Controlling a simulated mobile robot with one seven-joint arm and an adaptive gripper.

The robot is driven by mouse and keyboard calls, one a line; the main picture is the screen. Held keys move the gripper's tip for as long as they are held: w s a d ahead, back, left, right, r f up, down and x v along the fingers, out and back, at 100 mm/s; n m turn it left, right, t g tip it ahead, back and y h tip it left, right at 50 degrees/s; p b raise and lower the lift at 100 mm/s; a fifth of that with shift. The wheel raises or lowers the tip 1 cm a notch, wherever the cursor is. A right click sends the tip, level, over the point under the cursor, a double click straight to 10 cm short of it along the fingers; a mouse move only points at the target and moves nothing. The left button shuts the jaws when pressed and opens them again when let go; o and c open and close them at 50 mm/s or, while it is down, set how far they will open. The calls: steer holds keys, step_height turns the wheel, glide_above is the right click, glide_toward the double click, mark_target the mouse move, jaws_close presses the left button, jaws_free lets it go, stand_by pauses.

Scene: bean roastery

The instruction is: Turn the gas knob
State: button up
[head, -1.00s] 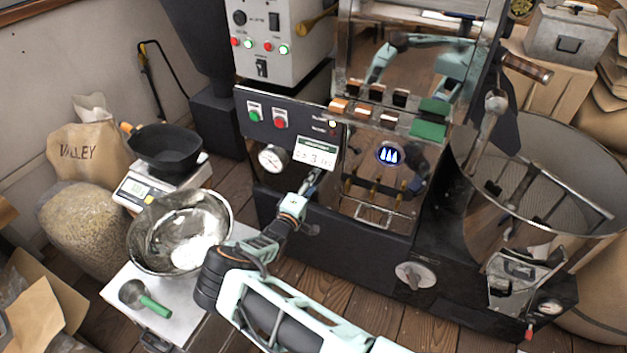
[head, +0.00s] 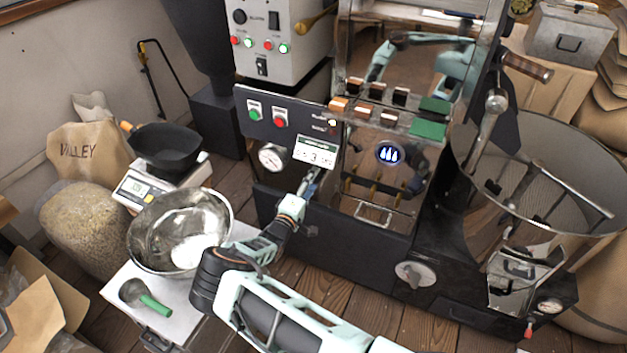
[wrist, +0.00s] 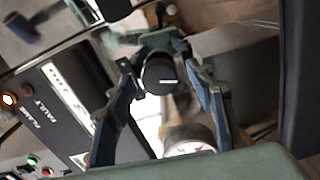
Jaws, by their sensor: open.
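The gas knob (wrist: 159,76) is round and black with a short white pointer line, seen in the wrist view. My gripper (wrist: 161,68) is open, with one finger on each side of the knob. I cannot tell whether either finger touches it. In the head view my gripper (head: 311,182) is at the roaster's dark front, just below the white display (head: 316,151). The knob cannot be made out there behind my gripper.
A round dial gauge (head: 272,157) is left of the display, below a green and a red button (head: 280,118). The cooling bin (head: 590,215) stands at right. A steel bowl (head: 150,262) and a green-handled scoop (head: 153,306) are on a stand at left.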

steer(key=v, duration=1.1)
steer(key=shift+s, duration=0.1)
